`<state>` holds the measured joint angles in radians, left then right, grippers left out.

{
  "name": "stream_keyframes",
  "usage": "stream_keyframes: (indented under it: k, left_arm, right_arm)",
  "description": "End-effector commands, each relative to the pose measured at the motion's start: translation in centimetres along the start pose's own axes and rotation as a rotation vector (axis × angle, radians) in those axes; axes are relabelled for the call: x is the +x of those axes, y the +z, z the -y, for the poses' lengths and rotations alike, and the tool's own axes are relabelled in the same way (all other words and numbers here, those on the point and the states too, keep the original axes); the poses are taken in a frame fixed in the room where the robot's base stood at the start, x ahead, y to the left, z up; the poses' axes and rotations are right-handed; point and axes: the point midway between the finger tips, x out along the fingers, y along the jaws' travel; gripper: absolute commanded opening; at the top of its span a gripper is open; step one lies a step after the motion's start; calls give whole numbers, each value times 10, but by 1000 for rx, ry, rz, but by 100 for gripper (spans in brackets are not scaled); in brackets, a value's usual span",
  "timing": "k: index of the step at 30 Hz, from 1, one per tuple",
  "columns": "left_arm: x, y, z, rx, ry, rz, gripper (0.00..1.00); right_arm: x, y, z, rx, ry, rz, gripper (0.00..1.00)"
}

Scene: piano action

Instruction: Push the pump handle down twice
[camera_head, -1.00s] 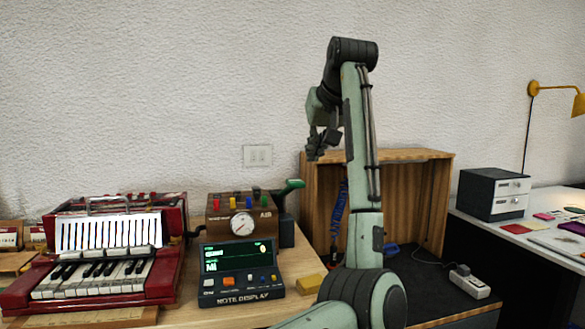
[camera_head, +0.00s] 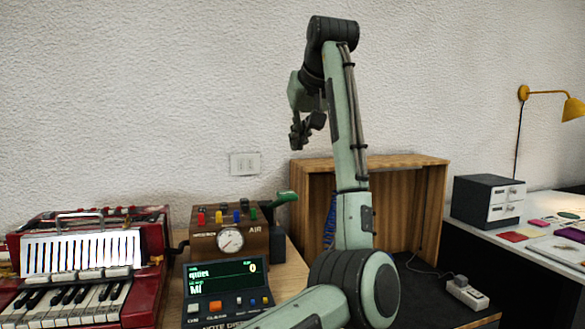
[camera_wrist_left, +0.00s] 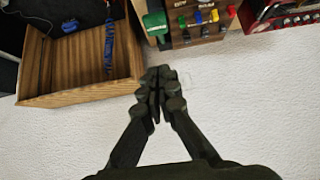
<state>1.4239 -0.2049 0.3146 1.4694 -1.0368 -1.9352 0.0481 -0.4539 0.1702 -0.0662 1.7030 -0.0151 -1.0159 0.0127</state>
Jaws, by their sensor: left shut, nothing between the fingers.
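The pump handle (camera_head: 285,197) is a green grip sticking out at the right side of the brown air box (camera_head: 238,238) with a round gauge. In the left wrist view the green handle (camera_wrist_left: 156,22) shows at the top, beside the box. My left gripper (camera_head: 300,140) is above the handle and slightly to its right in the head view, clear of it. In the wrist view its fingertips (camera_wrist_left: 157,98) are together with nothing between them. My right gripper is not in view.
A red accordion (camera_head: 85,262) stands at the left. A note display (camera_head: 225,285) sits in front of the air box. An open wooden crate (camera_head: 405,185) stands right of the handle, behind my arm. A power strip (camera_head: 467,292) lies at the right.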

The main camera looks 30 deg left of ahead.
Motion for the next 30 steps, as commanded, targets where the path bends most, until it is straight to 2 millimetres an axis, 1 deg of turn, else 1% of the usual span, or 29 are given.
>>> stream_keyframes:
  k: [5, 6, 12, 15, 18, 21, 25, 30]
  left_arm:
    - [28, 1, 1, 2, -3, 4, 0]
    - [36, 1, 1, 1, -4, 5, 0]
    - [80, 0, 1, 1, -3, 4, 0]
    - [99, 1, 1, 1, -3, 4, 0]
    - [110, 15, 0, 1, -1, 3, 0]
    - [117, 22, 0, 1, -1, 2, 0]
    - [123, 28, 0, 0, -1, 2, 0]
    - [124, 29, 0, 0, 0, 1, 0]
  right_arm:
    - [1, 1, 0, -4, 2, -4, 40]
    - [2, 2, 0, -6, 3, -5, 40]
    - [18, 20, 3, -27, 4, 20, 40]
    - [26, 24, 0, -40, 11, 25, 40]
    - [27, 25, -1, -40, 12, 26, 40]
    - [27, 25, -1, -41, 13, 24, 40]
    - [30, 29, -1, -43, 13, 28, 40]
    - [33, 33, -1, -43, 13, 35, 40]
